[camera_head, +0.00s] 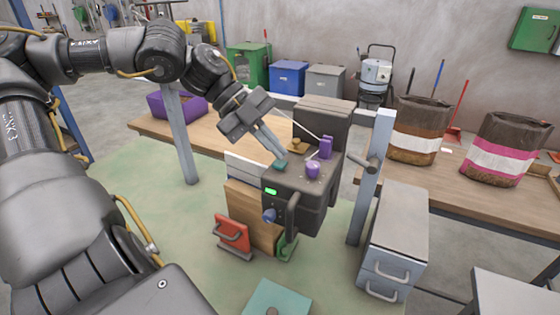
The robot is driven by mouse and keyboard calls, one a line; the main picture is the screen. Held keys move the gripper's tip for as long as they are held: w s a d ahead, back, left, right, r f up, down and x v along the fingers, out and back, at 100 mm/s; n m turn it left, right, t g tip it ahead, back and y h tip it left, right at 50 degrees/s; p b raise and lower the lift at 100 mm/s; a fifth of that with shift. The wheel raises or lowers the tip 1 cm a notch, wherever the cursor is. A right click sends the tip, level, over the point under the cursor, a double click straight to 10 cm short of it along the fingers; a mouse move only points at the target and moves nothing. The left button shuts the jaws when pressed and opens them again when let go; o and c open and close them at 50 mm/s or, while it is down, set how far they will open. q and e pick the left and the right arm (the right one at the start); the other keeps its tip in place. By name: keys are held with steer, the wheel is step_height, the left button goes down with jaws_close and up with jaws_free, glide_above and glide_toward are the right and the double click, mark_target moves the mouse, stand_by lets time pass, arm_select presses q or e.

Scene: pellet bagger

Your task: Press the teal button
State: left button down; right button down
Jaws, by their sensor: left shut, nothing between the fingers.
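The dark grey bagger machine (300,196) stands in the middle of the view. The small teal button (280,165) is on the left part of its top panel. My left gripper (279,153) comes in from the upper left, with its fingers shut and empty. Its fingertips point down at the teal button and appear right at its far edge. I cannot tell whether they touch it, or whether the button is pushed in. My right gripper is out of view.
A blue dial (269,215) and lit green display (271,191) are on the front. A grey post (369,180) stands to the right.

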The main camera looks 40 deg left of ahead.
arm_select(q)
steer(key=shift+f+b, duration=0.3)
steer(key=shift+f, duration=0.25)
steer(key=shift+r, duration=0.15)
stand_by(0.4)
steer(key=shift+r+p, duration=0.85)
step_height(320, 180, up, 6)
steer(key=p, duration=0.5)
